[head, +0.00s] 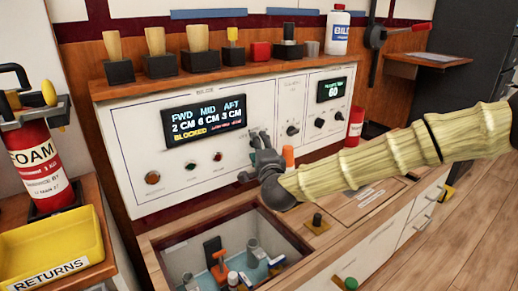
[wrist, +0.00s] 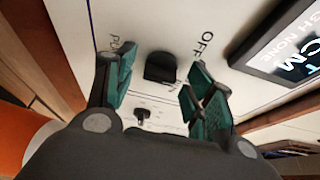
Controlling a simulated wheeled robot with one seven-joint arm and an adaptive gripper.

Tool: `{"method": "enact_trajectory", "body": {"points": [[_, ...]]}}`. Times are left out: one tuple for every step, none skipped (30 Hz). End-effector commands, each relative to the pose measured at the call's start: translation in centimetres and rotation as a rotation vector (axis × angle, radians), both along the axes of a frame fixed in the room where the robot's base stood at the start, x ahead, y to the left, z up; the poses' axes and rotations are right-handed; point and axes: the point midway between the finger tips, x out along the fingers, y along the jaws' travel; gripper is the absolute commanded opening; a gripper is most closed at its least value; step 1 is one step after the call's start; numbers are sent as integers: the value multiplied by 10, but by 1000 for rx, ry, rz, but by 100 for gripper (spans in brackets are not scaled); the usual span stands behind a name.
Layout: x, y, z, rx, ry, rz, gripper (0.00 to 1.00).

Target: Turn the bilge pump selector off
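The selector knob (wrist: 160,67) is black and sits on the white panel, with an OFF label (wrist: 207,42) up and right of it in the wrist view. Other lettering near it is partly hidden by the fingers. My gripper (wrist: 158,82) is open, its green-padded fingers on either side of the knob with visible gaps. Contact is not seen. In the head view my gripper (head: 251,157) is at the panel right of the large display (head: 205,116), hiding the knob. The display reads FWD 2 CM, MID 6 CM, AFT 3 CM and BLOCKED.
A smaller knob (wrist: 142,114) lies below in the wrist view. An open counter bin (head: 238,245) with tools is below my gripper. More knobs (head: 293,130) are to the right.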

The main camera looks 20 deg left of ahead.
Motion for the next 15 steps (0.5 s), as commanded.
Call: {"method": "enact_trajectory", "body": {"points": [[0,0,0,0,0,0,43],[0,0,0,0,0,0,38],[0,0,0,0,0,0,30],[0,0,0,0,0,0,25],[0,0,0,0,0,0,19],[0,0,0,0,0,0,12],[0,0,0,0,0,0,8],[0,0,0,0,0,0,8],[0,0,0,0,0,0,8],[0,0,0,-1,0,0,8],[0,0,0,-1,-2,0,8],[0,0,0,-2,-4,0,8],[0,0,0,-5,-6,0,8],[0,0,0,-8,-10,0,8],[0,0,0,-13,-17,1,8]]}}
